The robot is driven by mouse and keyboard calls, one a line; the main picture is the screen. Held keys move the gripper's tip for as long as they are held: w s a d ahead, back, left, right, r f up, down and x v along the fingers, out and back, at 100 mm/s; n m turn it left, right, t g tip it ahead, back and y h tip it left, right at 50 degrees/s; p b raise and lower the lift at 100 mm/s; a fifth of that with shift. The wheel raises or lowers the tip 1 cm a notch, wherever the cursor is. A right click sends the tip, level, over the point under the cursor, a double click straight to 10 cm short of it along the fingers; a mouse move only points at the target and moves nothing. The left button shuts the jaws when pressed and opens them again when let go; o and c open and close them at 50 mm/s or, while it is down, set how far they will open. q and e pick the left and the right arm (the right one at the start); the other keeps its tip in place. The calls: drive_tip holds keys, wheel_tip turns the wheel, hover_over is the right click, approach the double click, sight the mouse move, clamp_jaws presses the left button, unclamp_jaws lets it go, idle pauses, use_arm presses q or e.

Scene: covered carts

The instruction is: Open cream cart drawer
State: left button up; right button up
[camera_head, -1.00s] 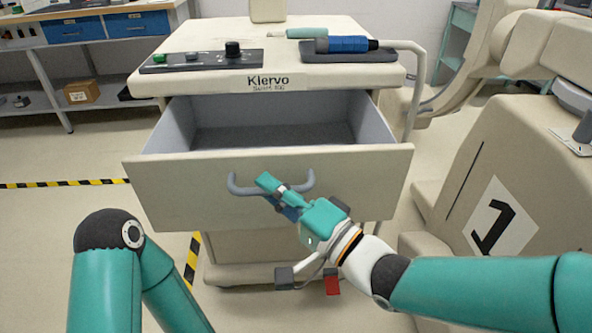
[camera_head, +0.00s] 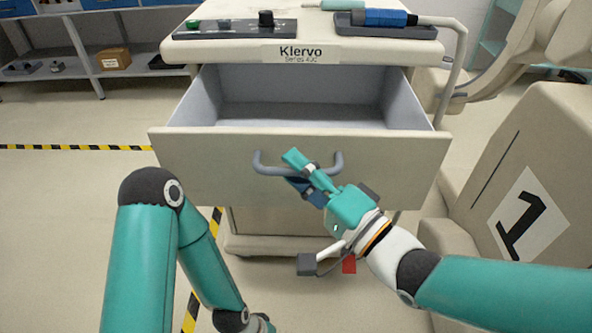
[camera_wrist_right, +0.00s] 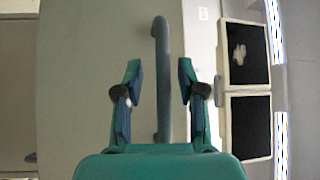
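The cream cart (camera_head: 330,52) stands ahead, and its wide drawer (camera_head: 215,168) is pulled well out, with the empty-looking grey inside showing. The drawer's grey U-shaped handle (camera_head: 338,160) is on the front panel. My right gripper (camera_head: 298,172) is at the handle, one finger above the bar and one below. In the right wrist view the handle (camera_wrist_right: 163,60) runs between the two spread fingers of my right gripper (camera_wrist_right: 159,85), with gaps on both sides. My left arm is at the lower left of the head view; its gripper is out of the picture.
A beige machine (camera_head: 540,170) marked 1 stands close on the right. A shelf with a cardboard box (camera_head: 113,60) is at the back left. Floor is clear at left.

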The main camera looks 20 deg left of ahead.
drive_tip(key=v, duration=0.7)
drive_tip(key=shift+d, duration=0.2)
drive_tip(key=shift+s+f, duration=0.1)
drive_tip(key=shift+f, duration=0.05)
